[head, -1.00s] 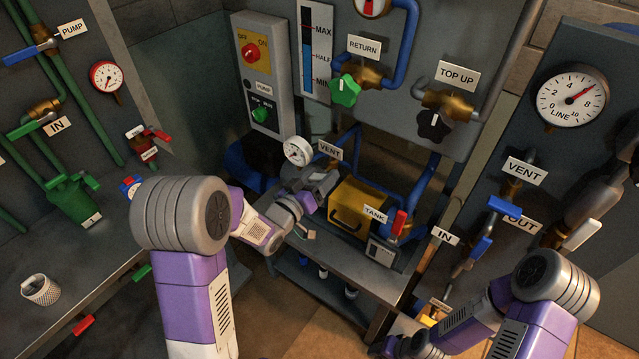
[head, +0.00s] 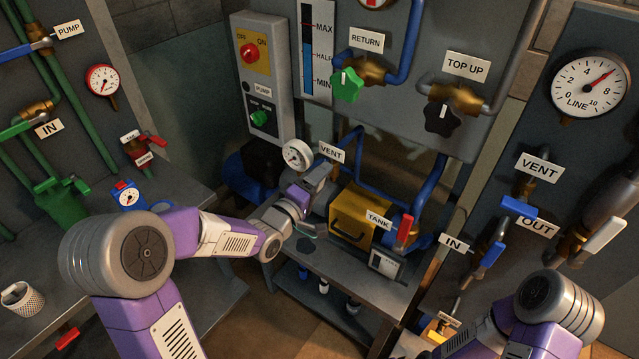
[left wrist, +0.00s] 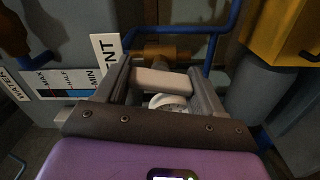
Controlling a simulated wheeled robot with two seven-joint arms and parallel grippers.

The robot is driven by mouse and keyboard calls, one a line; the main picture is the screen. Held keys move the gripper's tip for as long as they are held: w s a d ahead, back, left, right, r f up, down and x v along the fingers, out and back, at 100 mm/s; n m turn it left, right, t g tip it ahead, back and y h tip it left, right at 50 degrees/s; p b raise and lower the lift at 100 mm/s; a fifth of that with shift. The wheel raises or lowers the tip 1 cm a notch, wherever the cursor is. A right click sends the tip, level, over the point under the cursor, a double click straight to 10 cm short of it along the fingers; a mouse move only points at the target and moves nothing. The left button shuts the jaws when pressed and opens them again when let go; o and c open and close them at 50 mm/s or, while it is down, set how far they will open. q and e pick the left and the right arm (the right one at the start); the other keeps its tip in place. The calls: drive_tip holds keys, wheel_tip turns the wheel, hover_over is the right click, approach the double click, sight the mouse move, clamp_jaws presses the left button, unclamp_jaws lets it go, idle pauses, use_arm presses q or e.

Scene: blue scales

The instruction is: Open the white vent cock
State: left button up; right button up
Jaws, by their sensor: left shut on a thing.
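The VENT label (head: 331,152) hangs over the blue pipework at the middle back; it also shows in the left wrist view (left wrist: 105,58). My left gripper (head: 322,178) is at the fitting below this label. In the left wrist view, my left gripper (left wrist: 160,76) has its two fingers on either side of a pale, whitish vent cock handle (left wrist: 162,84), shut on it. The handle lies crosswise between the fingers, in front of a brass valve body (left wrist: 163,53). In the head view my gripper hides the handle. My right gripper is out of view.
A white gauge (head: 298,155) stands just left of the gripper. A yellow box (head: 352,217) and the red TANK handle (head: 403,232) are close on its right. A second VENT label (head: 539,167) with a blue handle (head: 519,207) is on the right panel.

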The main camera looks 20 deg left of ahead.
use_arm(q)
drive_tip(key=shift+n, duration=1.1)
drive_tip(key=o, duration=1)
drive_tip(key=shift+o, duration=0.2)
drive_tip(key=v, duration=0.7)
drive_tip(key=shift+s+p, duration=0.3)
drive_tip(key=shift+p, duration=0.1)
